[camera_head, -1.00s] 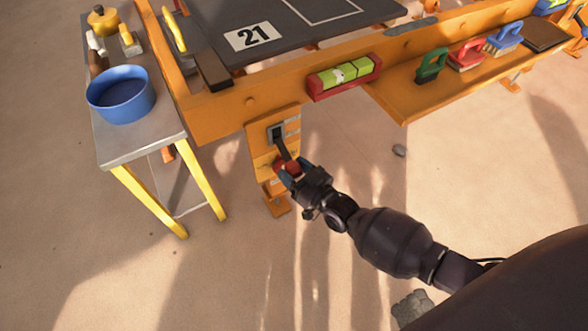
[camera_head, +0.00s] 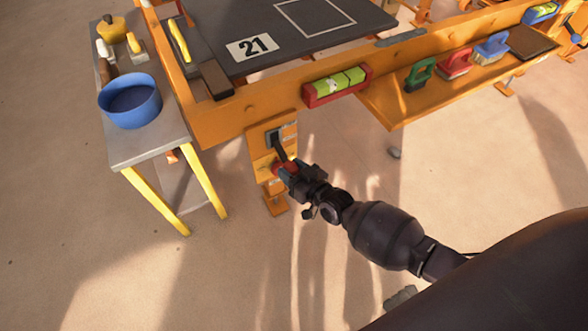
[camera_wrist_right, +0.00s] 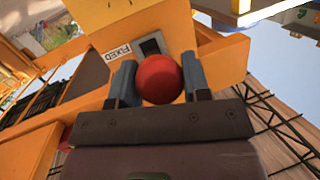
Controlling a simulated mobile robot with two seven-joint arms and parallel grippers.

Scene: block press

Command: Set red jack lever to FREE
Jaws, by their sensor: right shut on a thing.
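The red jack lever has a red ball knob (camera_wrist_right: 159,79) and a dark shaft (camera_head: 279,152) that comes out of a slot in an orange plate (camera_head: 258,157) on the press frame. My right gripper (camera_head: 286,169) is shut on the red knob, one finger on each side of it; it also shows in the right wrist view (camera_wrist_right: 159,84). A label reading FIXED (camera_wrist_right: 117,74) is on the plate beside the slot. No FREE label is legible. My left gripper is not in view.
A grey side table (camera_head: 150,143) with a blue bowl (camera_head: 131,101) stands to the left. A red-framed level (camera_head: 337,86) is on the orange beam. An orange shelf (camera_head: 400,108) with several brushes is at the right. The floor in front is mostly clear.

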